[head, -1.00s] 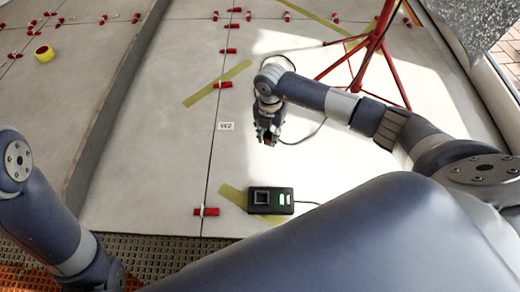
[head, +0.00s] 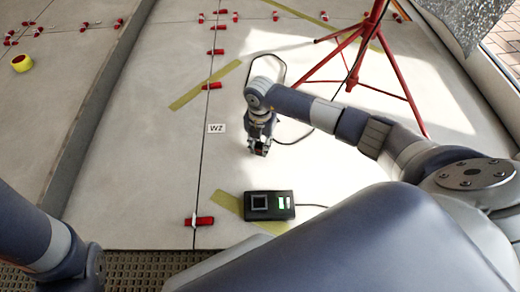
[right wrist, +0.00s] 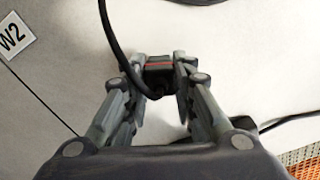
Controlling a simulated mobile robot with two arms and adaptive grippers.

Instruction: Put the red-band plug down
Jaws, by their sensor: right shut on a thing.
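My right gripper (head: 259,151) is shut on a dark plug with a red band (right wrist: 159,72), seen between the fingertips in the right wrist view. A black cable (right wrist: 112,45) runs from the plug. In the head view the plug is mostly hidden by the fingers, low over the pale tile. I cannot tell whether it touches the tile. A black box (head: 269,205) with a square recess and green lit patches lies on the tile, nearer to me than the gripper and apart from it. My left arm shows at the left edge; its gripper is out of view.
A red tripod (head: 352,75) stands behind the right arm. A W2 label (head: 217,128) lies left of the gripper. Red levelling clips (head: 211,86) line the tile joint. Bare tile surrounds the gripper.

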